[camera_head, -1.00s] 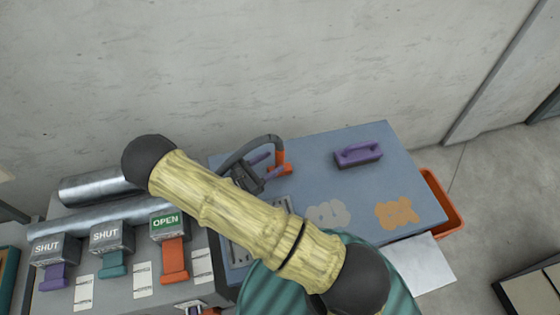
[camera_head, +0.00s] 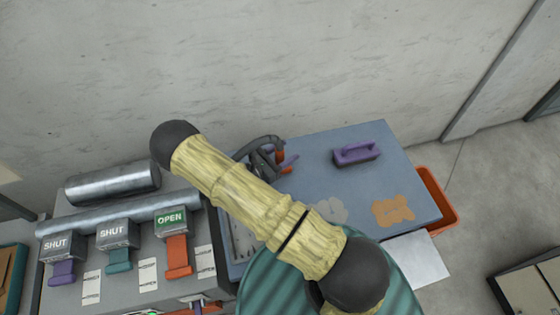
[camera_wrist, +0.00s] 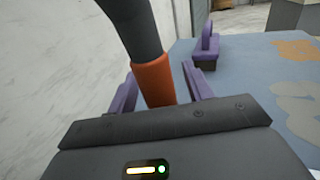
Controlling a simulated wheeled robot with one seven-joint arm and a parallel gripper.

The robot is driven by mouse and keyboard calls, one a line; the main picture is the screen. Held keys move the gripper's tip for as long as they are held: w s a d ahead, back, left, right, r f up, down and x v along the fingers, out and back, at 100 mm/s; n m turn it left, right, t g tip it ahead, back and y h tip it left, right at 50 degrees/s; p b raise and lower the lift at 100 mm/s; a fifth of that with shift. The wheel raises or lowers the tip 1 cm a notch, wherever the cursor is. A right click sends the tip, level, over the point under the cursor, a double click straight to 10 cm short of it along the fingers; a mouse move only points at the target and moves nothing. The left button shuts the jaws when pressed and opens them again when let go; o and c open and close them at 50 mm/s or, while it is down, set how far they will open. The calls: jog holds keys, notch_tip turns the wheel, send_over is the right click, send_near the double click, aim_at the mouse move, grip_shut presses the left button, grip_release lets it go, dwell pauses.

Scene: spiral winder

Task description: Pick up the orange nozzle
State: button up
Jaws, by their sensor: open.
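The orange nozzle (camera_wrist: 154,80) hangs on the end of a dark hose (camera_wrist: 131,25) in the wrist view. My gripper (camera_wrist: 159,88) is open, with one purple finger on each side of the nozzle. A gap shows between the nozzle and the right finger; the left finger is close beside it, and I cannot tell if it touches. In the head view the nozzle (camera_head: 286,170) is partly covered by a purple finger of my gripper (camera_head: 284,162), at the back left of the blue-grey table. My arm hides part of this area.
A purple handled block (camera_head: 357,152) stands on the table (camera_head: 320,160), right of the nozzle. Grey and orange patches mark the tabletop. The wall (camera_head: 300,70) rises behind. Levers, one orange (camera_head: 178,255), and metal rollers (camera_head: 112,182) are at left. An orange bin (camera_head: 437,200) is at right.

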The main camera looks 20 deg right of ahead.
dwell(0.4)
grip_shut()
notch_tip(320, 180, up, 10)
jog(key=b, duration=0.2)
dwell(0.6)
dwell(0.4)
